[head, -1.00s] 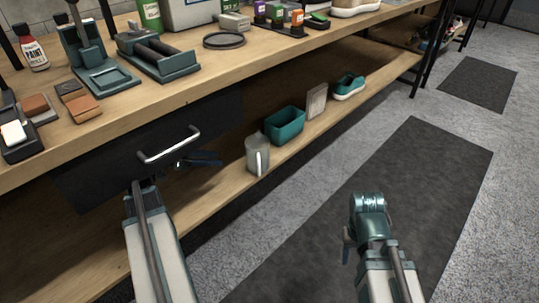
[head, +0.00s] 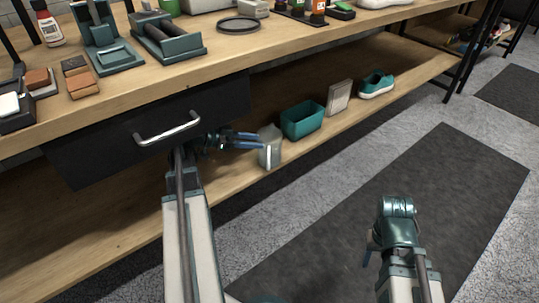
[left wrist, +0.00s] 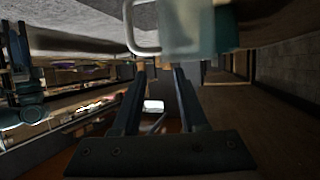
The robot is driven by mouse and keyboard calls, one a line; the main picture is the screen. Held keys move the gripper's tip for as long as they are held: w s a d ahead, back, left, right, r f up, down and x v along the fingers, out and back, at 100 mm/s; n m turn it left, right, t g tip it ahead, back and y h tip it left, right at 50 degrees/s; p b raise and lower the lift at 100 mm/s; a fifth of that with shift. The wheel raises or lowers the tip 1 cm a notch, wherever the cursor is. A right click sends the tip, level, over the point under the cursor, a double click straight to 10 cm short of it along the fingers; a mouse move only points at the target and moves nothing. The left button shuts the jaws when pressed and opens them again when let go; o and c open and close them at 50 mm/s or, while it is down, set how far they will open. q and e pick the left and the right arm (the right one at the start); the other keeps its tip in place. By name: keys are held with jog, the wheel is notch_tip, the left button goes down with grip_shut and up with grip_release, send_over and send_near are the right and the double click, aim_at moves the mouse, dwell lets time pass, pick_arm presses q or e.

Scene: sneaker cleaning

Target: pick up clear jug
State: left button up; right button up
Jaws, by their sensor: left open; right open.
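The clear jug (head: 269,150), greyish and see-through with a pale handle, stands upright on the lower shelf. In the left wrist view the jug (left wrist: 198,28) and its handle (left wrist: 138,28) show at the top, just beyond the fingertips. My left gripper (head: 250,140) reaches under the drawer with blue fingers pointing at the jug's left side. It also shows in the left wrist view (left wrist: 160,68), open with nothing between its fingers. I cannot tell whether a fingertip touches the jug. My right gripper (head: 370,252) is open, over the dark mat, partly hidden by its own wrist.
A teal bin (head: 302,121) stands close right of the jug, then a pale panel (head: 339,97) and a teal shoe (head: 376,86). The dark floor mat (head: 450,190) is clear.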

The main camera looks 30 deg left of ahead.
aim_at(276, 143)
pick_arm(q)
jog(key=shift+w+d+f, duration=0.2)
jog(key=shift+w+d, duration=0.1)
jog(key=shift+w, duration=0.05)
jog(key=b+x, duration=0.2)
jog(key=x, duration=0.3)
jog(key=shift+w+a+f, duration=0.1)
jog(key=shift+w, duration=0.05)
grip_shut()
dwell(1.2)
